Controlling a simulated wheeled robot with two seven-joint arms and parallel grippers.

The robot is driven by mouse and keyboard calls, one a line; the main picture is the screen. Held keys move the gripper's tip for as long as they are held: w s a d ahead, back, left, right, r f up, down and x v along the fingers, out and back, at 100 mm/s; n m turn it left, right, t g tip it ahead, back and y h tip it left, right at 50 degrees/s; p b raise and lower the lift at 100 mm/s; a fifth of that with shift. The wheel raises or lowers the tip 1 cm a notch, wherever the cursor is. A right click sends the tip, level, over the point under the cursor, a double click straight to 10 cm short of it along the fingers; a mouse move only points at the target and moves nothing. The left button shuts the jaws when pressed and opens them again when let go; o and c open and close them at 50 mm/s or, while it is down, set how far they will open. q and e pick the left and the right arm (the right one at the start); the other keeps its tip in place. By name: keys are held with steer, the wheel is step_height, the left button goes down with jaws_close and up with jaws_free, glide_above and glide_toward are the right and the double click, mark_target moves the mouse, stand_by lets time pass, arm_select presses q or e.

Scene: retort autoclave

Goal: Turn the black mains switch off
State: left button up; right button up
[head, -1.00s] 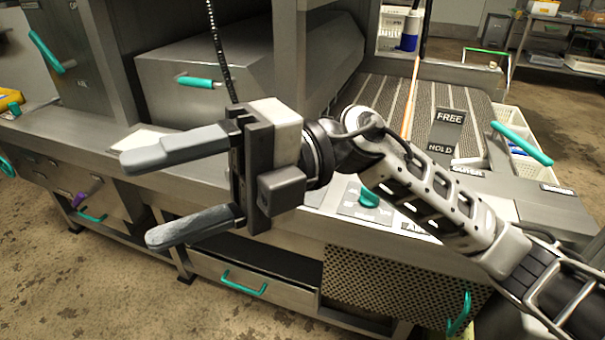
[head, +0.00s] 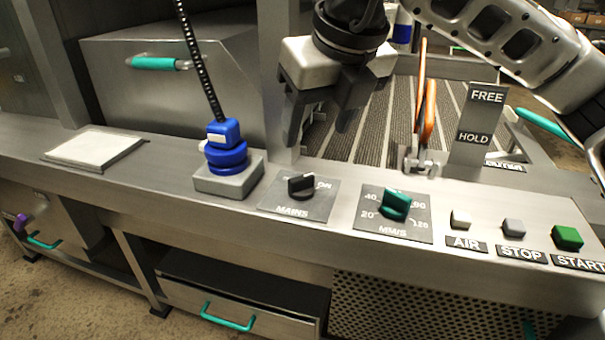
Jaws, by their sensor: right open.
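The black mains switch (head: 301,186) is a small rotary knob on a plate marked MAINS, on the sloping front panel. Its grip lies roughly sideways, with its right end by the letters ON. My right gripper (head: 318,135) comes in from the top right and hangs above and behind the switch, fingers pointing down. It is open and empty and does not touch the knob. My left gripper is not in the view.
Right of the switch stand a teal MM/S knob (head: 394,204), then the AIR button (head: 460,219), STOP button (head: 513,228) and green START button (head: 567,237). Left is a blue connector (head: 226,146) with a black cable. An orange lever (head: 427,115) stands behind the MM/S knob.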

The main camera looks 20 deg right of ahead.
mark_target(302, 177)
steer(key=b+x, duration=0.1)
steer(key=x, duration=0.9)
steer(key=shift+w+f, duration=0.1)
steer(key=shift+f, duration=0.25)
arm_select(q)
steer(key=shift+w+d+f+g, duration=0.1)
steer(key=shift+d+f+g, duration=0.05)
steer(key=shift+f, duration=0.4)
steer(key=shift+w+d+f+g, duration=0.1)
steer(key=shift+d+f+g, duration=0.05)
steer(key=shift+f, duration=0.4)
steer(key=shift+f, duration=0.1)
arm_select(e)
steer(key=c, duration=1)
